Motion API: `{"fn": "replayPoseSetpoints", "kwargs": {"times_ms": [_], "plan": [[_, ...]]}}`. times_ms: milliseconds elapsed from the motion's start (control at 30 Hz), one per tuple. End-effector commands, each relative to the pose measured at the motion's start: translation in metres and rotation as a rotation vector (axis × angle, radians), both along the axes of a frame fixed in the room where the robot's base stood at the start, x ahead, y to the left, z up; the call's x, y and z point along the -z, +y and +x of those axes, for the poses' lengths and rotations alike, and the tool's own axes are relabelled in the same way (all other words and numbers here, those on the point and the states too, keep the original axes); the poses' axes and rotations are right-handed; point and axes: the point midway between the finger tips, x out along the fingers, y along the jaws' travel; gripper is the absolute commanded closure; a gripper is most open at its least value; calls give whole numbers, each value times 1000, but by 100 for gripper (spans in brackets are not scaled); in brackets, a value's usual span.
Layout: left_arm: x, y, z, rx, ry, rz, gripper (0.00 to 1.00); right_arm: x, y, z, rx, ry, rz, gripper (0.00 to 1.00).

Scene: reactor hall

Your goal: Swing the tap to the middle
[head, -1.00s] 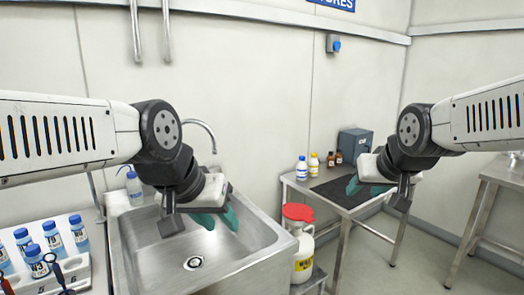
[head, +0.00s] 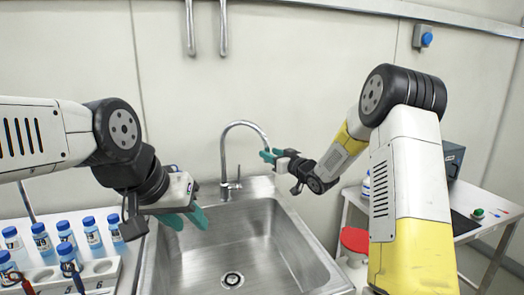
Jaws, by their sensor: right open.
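The tap (head: 224,155) is a chrome gooseneck at the back rim of the steel sink (head: 290,215). Its spout curves over to the right, and a small lever sits by its base. My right gripper (head: 268,156) is open, its teal fingertips right at the spout's end; I cannot tell whether they touch it. My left gripper (head: 186,219) hangs over the left side of the sink, with its teal fingers apart and nothing between them. It is clear of the tap.
A rack (head: 100,272) with several blue-capped bottles (head: 92,233) stands left of the sink. A red-lidded container (head: 354,240) is right of the sink, partly behind my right arm. A side table (head: 490,205) stands at the right. The sink basin is empty.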

Motion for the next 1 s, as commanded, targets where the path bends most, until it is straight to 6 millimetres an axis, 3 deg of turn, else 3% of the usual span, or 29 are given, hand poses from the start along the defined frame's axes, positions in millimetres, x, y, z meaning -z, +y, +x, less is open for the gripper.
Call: {"fn": "replayPoseSetpoints", "kwargs": {"times_ms": [333, 733, 933, 1000], "plan": [[0, 0, 0, 0, 0, 0, 64, 0, 30, 43, 1, 1, -1, 58], [0, 0, 0, 0, 0, 0, 64, -1, 35, 51, 2, 1, -1, 58], [0, 0, 0, 0, 0, 0, 64, -1, 34, 51, 2, 2, -1, 97], [0, 0, 0, 0, 0, 0, 64, -1, 34, 51, 2, 2, -1, 100]]}}
